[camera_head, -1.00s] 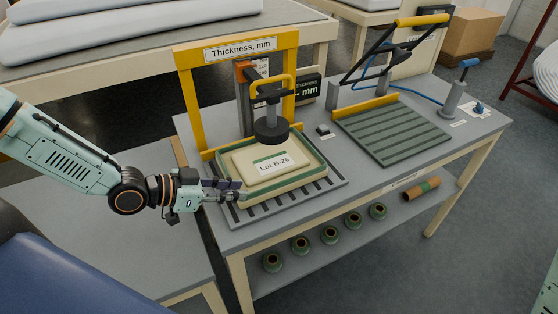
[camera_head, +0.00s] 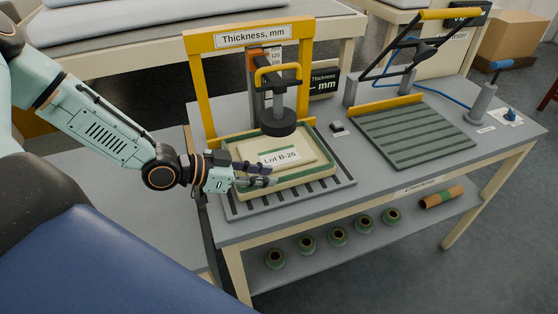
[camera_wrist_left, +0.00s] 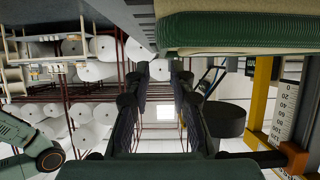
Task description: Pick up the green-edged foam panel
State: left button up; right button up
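The green-edged foam panel (camera_head: 302,150), cream with a "Lot B-26" label on top, lies flat on the slatted grey base of the thickness gauge. In the left wrist view, which is upside down, its green edge (camera_wrist_left: 235,30) fills the top right. My left gripper (camera_head: 270,174) is at the panel's left front side. In the left wrist view its two dark fingers (camera_wrist_left: 158,85) stand apart with nothing between them, and the panel is off to one side of them. In the head view I cannot tell whether a finger touches the panel. My right gripper is not in view.
The gauge's round black foot (camera_head: 278,128) hangs close above the panel, inside a yellow frame (camera_head: 198,95). A ribbed green board (camera_head: 415,132) lies to the right. Several green rolls (camera_head: 338,236) stand on the lower shelf. Bare tabletop lies along the front right.

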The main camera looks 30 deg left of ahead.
aim_at(287, 175)
pick_arm(q)
jog(key=shift+w+d+f, duration=0.1)
jog(key=shift+w+f, duration=0.1)
jog(key=shift+w, duration=0.1)
jog(key=shift+w+f+b, duration=0.15)
jog(key=shift+b, duration=0.15)
jog(key=shift+w+d+f+b, duration=0.15)
jog(key=shift+d+f+b, duration=0.1)
jog(key=shift+b, duration=0.4)
jog(key=shift+w+d+b, duration=0.2)
jog(key=shift+d+b, duration=0.05)
jog(key=shift+b, duration=0.05)
jog(key=shift+b+x, duration=0.35)
jog(key=shift+x, duration=0.8)
jog(key=shift+w+d+f, duration=0.1)
jog(key=shift+w, duration=0.4)
jog(key=shift+s+r, duration=0.25)
jog(key=shift+s, duration=0.1)
jog(key=shift+w+f, duration=0.15)
jog(key=shift+w, duration=0.15)
jog(key=c, duration=0.4)
jog(key=shift+s, duration=0.1)
grip_shut()
